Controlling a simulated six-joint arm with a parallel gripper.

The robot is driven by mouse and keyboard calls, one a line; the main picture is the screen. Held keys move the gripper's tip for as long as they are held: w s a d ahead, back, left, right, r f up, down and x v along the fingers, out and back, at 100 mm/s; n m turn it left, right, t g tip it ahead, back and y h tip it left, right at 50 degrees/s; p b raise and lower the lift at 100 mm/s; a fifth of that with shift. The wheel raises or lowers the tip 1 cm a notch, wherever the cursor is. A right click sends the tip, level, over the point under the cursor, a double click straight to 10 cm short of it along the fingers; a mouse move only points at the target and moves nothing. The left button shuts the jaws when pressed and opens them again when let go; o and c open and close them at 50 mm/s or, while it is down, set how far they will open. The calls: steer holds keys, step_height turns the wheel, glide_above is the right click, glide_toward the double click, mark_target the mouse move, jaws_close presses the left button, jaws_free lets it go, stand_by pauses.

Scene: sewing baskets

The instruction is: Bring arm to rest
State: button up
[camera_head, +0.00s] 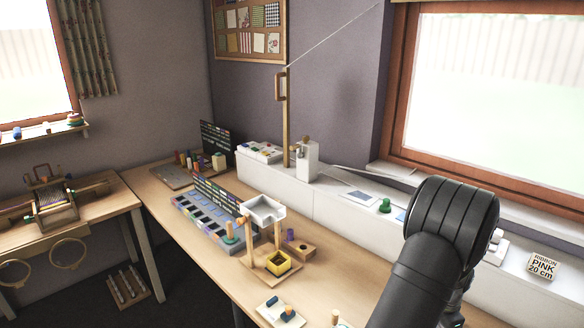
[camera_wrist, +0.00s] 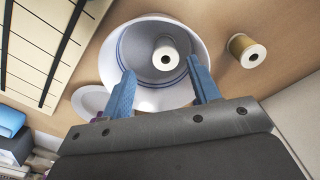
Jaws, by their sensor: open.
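My gripper (camera_wrist: 161,68) shows in the wrist view with its two blue fingers spread apart. Nothing is held between them. The fingers reach over the near part of a white bowl (camera_wrist: 112,62) with blue lines inside. A spool with a pale round end (camera_wrist: 166,55) sits in the bowl, beyond the fingertips; I cannot tell the exact gap. In the camera_head view my dark arm rises at the lower right, and my gripper is hidden there.
A brown spool (camera_wrist: 247,50) stands right of the bowl, and a slatted board (camera_wrist: 42,45) lies to the left. The window (camera_head: 490,90) is behind.

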step_height(320, 180, up, 12)
step_height(320, 180, down, 16)
steer(key=shift+f, duration=0.4)
steer(key=shift+r, duration=1.5)
steer(key=shift+r, duration=0.1)
